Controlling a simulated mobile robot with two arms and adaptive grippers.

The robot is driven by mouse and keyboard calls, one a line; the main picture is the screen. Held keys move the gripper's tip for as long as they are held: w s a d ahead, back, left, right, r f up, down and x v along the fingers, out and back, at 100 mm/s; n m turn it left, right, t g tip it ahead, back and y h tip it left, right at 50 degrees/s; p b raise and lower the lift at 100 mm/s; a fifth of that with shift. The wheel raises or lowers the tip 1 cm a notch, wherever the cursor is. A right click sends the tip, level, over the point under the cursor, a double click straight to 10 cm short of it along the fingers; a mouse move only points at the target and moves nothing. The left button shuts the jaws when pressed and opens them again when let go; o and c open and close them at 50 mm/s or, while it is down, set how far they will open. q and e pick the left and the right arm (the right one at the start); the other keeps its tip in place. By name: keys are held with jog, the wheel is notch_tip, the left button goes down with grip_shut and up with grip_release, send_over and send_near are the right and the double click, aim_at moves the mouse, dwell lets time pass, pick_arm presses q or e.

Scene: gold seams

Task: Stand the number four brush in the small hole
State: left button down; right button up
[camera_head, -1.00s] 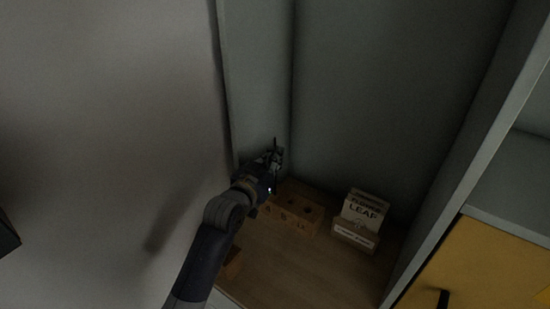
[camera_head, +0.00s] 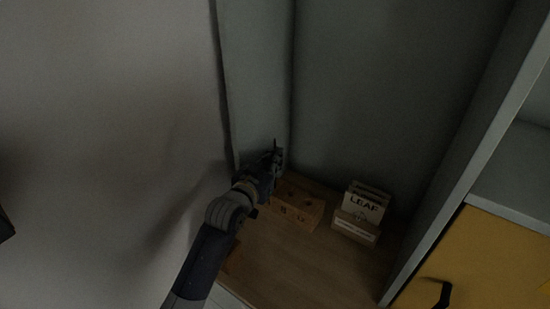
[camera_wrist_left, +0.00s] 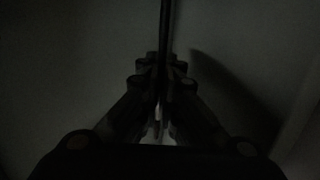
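My left gripper (camera_head: 277,158) is over the back left of the shelf, by the side wall. In the left wrist view its fingers (camera_wrist_left: 161,78) are closed together on a thin dark upright stick, which I take as the brush (camera_wrist_left: 164,25). The brush tip (camera_head: 275,144) pokes up above the fingers in the head view; its number cannot be read. The wooden block with holes (camera_head: 301,211) sits on the shelf, just right of and below the gripper. My arm and gripper hide its left part. The brush's lower end is hidden. My right gripper is out of view.
A small holder (camera_head: 356,229) with cards marked LEAF (camera_head: 367,204) stands right of the block. The wooden shelf board (camera_head: 300,265) is clear in front. Walls close in at left and back. A yellow front (camera_head: 490,265) with a dark handle is at lower right.

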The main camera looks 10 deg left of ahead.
pick_arm(q)
jog(key=shift+f, duration=0.4)
dwell(0.3)
jog(key=c, duration=1.7)
grip_release()
jog(key=v, duration=1.2)
